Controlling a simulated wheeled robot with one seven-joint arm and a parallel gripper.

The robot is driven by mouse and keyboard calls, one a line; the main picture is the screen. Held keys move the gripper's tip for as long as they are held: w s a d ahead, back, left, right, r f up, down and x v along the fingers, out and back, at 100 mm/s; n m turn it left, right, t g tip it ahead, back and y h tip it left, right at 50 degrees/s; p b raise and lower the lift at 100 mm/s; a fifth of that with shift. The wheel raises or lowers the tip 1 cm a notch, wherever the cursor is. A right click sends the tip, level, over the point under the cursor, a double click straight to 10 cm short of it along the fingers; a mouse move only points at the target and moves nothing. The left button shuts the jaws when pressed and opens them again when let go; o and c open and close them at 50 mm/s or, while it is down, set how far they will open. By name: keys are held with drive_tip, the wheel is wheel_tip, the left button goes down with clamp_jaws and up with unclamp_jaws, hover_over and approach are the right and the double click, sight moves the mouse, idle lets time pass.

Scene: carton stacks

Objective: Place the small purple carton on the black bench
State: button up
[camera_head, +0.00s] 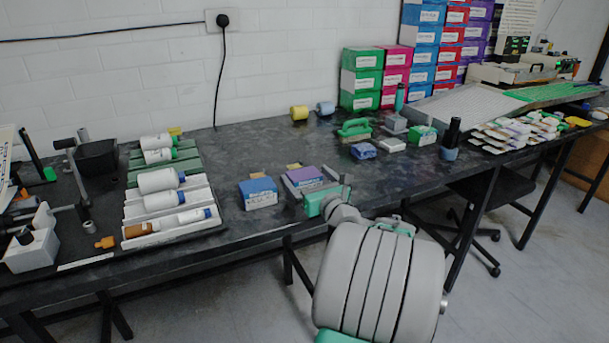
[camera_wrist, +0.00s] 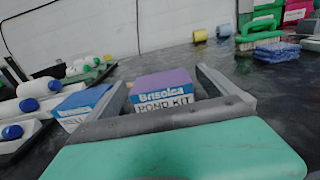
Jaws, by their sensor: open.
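A gap shows by the left finger; contact at the right finger is unclear. The carton's lower part is hidden behind the gripper.
A blue carton (camera_head: 258,192) stands just left of the purple one. A bottle rack (camera_head: 190,229) is farther left. Carton stacks (camera_head: 362,79) stand behind. Bench behind the purple carton is mostly clear.

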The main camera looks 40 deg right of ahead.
drive_tip(key=p+v, duration=0.1)
drive_tip(key=v, duration=0.9)
